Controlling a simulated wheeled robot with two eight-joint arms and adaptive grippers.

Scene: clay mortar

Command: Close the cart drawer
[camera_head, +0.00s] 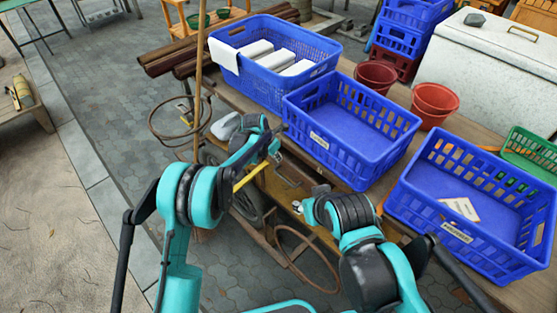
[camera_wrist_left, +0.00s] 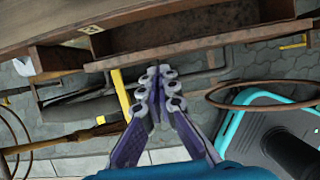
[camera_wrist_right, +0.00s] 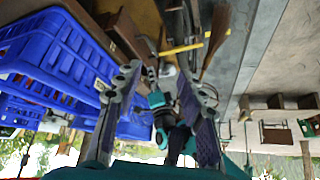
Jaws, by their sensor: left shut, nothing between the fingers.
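The cart drawer (camera_head: 288,187) is a brown wooden box standing open from the side of the wooden cart, below the blue baskets. In the left wrist view, the drawer (camera_wrist_left: 205,40) runs across the top, with its hollow inside showing. My left gripper (camera_wrist_left: 158,76) is shut and empty, its fingertips just in front of the drawer's outer face; I cannot tell if they touch. In the head view the left gripper (camera_head: 276,155) is near the drawer, partly hidden by its own arm. My right gripper (camera_wrist_right: 158,76) is open with nothing between its fingers.
Blue baskets (camera_head: 352,128) stand on the cart top, one holding white blocks. Reddish pots (camera_head: 435,103) are behind them. A yellow bar (camera_head: 252,175) and a cart wheel (camera_head: 247,205) are close to my left arm. Paving at the left is mostly clear.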

